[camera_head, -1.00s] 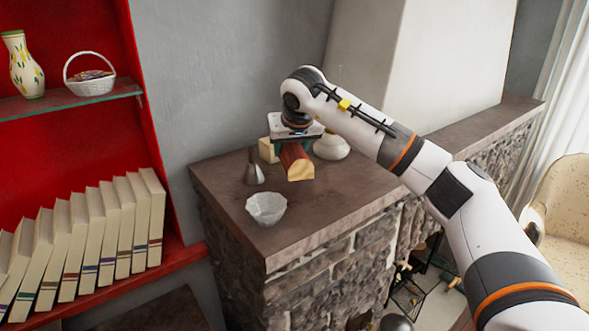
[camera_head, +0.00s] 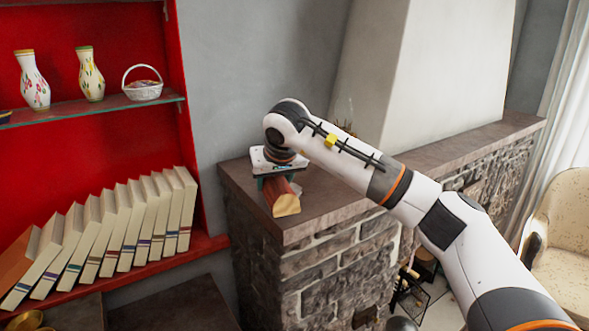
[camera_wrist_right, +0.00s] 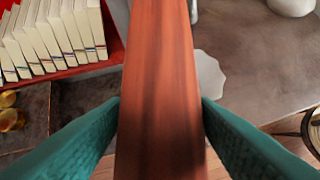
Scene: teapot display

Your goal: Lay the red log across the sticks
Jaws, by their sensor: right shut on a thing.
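My right gripper (camera_head: 275,180) is shut on the red log (camera_head: 284,203), a reddish-brown piece with a pale cut end, and holds it over the left end of the stone mantel. In the right wrist view the log (camera_wrist_right: 160,80) runs lengthwise between the two teal fingers (camera_wrist_right: 160,125), which press its sides. I cannot make out the sticks with certainty; a black rack (camera_head: 410,298) stands low by the stone front, and its contents are unclear. My left gripper is not in view.
The mantel top (camera_head: 325,200) is dark. To the left is a red shelf with vases (camera_head: 91,75), a basket (camera_head: 142,90) and several leaning books (camera_head: 130,222).

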